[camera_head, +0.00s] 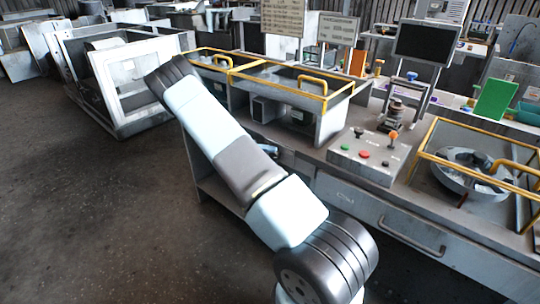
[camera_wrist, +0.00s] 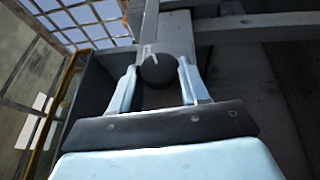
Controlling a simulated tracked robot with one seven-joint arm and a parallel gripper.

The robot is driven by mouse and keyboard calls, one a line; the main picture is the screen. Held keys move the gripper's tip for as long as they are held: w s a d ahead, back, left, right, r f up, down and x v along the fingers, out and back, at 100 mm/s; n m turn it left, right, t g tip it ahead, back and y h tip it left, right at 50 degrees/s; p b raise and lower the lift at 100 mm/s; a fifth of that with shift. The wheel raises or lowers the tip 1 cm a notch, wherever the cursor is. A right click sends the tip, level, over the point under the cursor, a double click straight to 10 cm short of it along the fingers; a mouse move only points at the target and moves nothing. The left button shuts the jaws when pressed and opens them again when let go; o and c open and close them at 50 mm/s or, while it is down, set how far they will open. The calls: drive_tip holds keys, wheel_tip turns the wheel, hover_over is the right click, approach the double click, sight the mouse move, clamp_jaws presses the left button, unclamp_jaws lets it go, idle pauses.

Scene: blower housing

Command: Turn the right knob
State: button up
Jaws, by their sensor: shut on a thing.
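My gripper (camera_wrist: 157,66) is in the wrist view, with one pale finger on each side of a dark round knob (camera_wrist: 158,70). The fingers close on the knob's sides. A light grey bar or panel edge rises behind it. In the head view my arm crosses the middle of the picture, and neither my gripper nor the held knob can be made out there. The head view shows a grey control box (camera_head: 347,160) with coloured buttons, a black-topped knob (camera_head: 358,132) and an orange-topped knob (camera_head: 393,136). I cannot tell which knob is the held one.
A yellow-railed bin (camera_head: 322,128) stands behind the control box. A yellow-railed bay with a round metal housing (camera_head: 470,172) is at the right. A monitor (camera_head: 426,42) stands behind. The floor (camera_head: 90,220) at the left is clear. In the wrist view, grey beams lie close at the right.

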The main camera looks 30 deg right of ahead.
drive_tip(key=shift+f+n+g+h, duration=0.4)
drive_tip(key=shift+n+g+h, duration=0.35)
drive_tip(key=shift+h, duration=0.25)
drive_tip(key=shift+s, duration=0.1)
drive_tip(key=o, duration=1.1)
drive_tip(key=shift+c, duration=0.2)
drive_tip(key=v, duration=1.4)
drive_tip(key=shift+f, duration=0.25)
drive_tip(key=shift+d, duration=0.15)
